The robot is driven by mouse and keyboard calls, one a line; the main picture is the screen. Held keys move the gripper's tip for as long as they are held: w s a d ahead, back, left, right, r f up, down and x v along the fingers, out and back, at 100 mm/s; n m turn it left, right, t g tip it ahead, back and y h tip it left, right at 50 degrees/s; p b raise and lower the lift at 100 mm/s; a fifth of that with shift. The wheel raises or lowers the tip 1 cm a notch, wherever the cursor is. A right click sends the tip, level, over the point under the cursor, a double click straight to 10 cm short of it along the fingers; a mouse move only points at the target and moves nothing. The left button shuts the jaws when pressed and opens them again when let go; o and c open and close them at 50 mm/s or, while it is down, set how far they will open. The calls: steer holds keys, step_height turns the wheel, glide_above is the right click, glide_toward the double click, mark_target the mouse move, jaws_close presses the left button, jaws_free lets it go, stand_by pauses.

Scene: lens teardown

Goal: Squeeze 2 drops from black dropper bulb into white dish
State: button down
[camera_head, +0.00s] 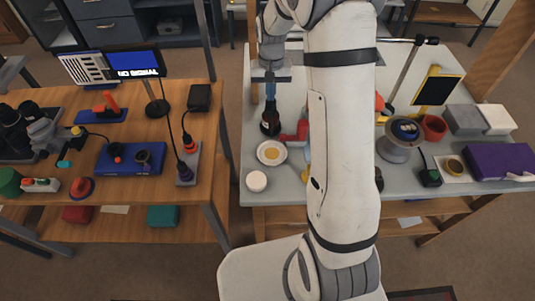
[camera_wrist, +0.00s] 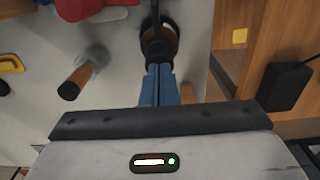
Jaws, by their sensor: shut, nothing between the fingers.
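A dark brown bottle (camera_head: 270,124) stands near the left edge of the grey table. It also shows in the wrist view (camera_wrist: 160,52), with a dark, narrow dropper top (camera_wrist: 155,18) over it. The bulb's exact outline is hard to make out. The white dish (camera_head: 263,158), with a yellow centre, lies just in front of the bottle. My gripper (camera_head: 270,98) points down just above the bottle. Its blue fingers (camera_wrist: 160,70) are together with nothing between them, and overlap the bottle's near edge in the wrist view. I cannot tell whether they touch it.
A small white round jar (camera_head: 256,181) stands in front of the dish. A red object (camera_head: 298,131) is close right of the bottle. A wood-and-black cylinder (camera_wrist: 78,80) shows in the wrist view. A wooden table (camera_head: 215,100) stands left, across a gap.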

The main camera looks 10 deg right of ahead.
steer(key=shift+f+b, duration=0.3)
steer(key=shift+f, duration=0.25)
steer(key=shift+r+p, duration=0.85)
steer(key=shift+r, duration=0.5)
step_height(320, 180, up, 6)
steer(key=p, duration=0.4)
